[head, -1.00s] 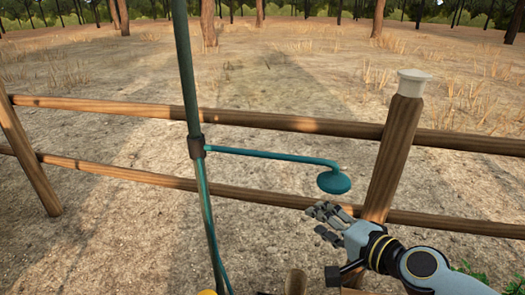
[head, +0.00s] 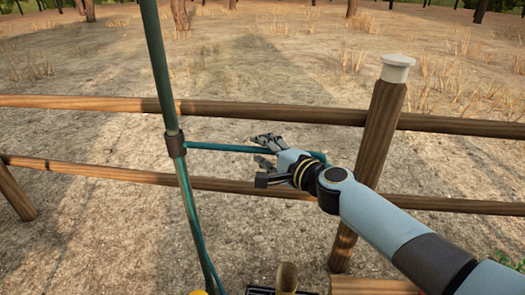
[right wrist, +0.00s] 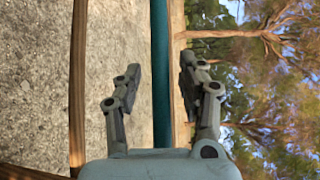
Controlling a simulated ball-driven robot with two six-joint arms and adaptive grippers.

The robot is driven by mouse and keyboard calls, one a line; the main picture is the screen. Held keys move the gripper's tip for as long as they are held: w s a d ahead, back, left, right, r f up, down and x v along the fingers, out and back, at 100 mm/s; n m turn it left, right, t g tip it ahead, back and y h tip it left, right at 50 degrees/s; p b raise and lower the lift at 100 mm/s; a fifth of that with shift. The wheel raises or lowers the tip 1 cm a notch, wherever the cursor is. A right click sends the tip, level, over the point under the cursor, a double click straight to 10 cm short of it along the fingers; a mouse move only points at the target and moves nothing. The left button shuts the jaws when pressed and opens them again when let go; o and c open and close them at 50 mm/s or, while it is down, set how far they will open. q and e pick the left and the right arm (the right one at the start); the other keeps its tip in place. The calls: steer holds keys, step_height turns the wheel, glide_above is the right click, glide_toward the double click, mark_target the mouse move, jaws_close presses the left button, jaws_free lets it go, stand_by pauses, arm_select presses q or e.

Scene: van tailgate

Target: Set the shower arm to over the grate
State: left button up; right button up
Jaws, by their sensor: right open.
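The teal shower arm (head: 215,147) runs out to the right, roughly level, from a dark collar (head: 175,145) on the upright green pole (head: 158,60). My right gripper (head: 262,151) is open, with one finger above and one below the arm. In the right wrist view the arm (right wrist: 159,50) passes between the two spread fingers (right wrist: 160,68), with gaps visible on both sides. The shower head is mostly hidden behind my right wrist. My left gripper is not in view. I cannot make out the grate for certain.
A wooden rail fence (head: 90,104) stands behind the pole, with a white-capped post (head: 378,130) to the right. At the bottom edge are a wooden stub (head: 287,277), a dark edge (head: 260,291) and a yellow thing (head: 198,293). A thin hose (head: 195,225) hangs along the pole.

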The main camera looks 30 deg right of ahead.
jaws_close()
stand_by(0.3)
stand_by(0.3)
